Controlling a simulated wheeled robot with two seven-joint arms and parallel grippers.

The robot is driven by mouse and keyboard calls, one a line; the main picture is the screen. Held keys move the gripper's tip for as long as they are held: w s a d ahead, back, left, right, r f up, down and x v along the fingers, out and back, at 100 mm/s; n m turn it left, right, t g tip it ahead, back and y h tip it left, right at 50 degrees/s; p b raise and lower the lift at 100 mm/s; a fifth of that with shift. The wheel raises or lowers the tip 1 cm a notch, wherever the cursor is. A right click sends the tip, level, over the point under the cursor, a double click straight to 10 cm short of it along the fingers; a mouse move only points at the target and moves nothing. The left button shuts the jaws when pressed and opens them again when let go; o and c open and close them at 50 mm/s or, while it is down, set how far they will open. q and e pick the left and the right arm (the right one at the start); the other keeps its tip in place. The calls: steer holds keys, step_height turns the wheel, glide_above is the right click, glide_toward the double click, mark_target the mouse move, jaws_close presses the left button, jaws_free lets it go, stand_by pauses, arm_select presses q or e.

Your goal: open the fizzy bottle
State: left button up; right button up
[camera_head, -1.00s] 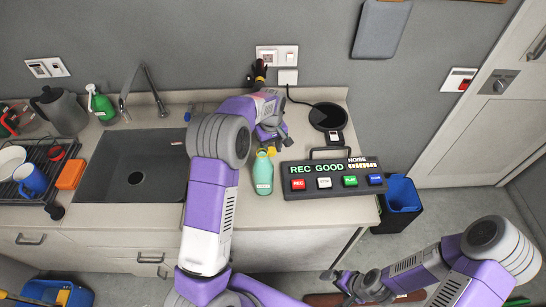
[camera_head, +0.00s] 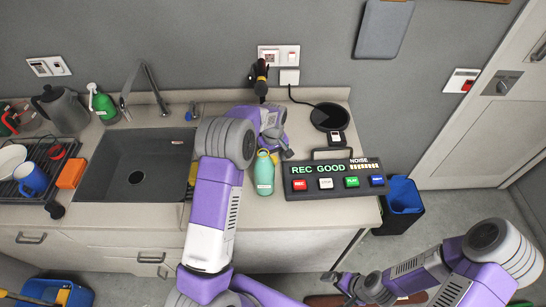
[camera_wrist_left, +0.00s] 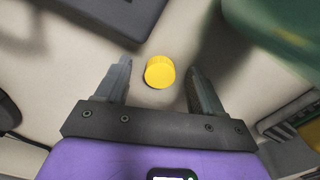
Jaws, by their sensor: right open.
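The green bottle (camera_head: 264,176) stands upright on the counter, with a white label on its front. A yellow cap (camera_wrist_left: 160,72) is off the bottle and shows between my left gripper's fingers (camera_wrist_left: 160,85) in the left wrist view. Both fingers stand apart, with gaps on either side of the cap. I cannot tell whether the cap rests on the counter. In the head view my left gripper (camera_head: 273,140) is just behind the bottle, partly hidden by its wrist. My right gripper (camera_head: 342,284) is open and empty, low in front of the counter.
A button panel (camera_head: 335,181) reading "REC GOOD" stands right of the bottle. A round black pad (camera_head: 328,116) lies behind it. The sink (camera_head: 147,165) is to the left. A dark bin (camera_head: 400,207) stands beyond the counter's right end.

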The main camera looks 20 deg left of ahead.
arm_select(q)
steer(key=shift+r, duration=0.1)
step_height(320, 180, up, 12)
steer(key=p, duration=0.1)
steer(key=shift+r, duration=0.15)
stand_by(0.4)
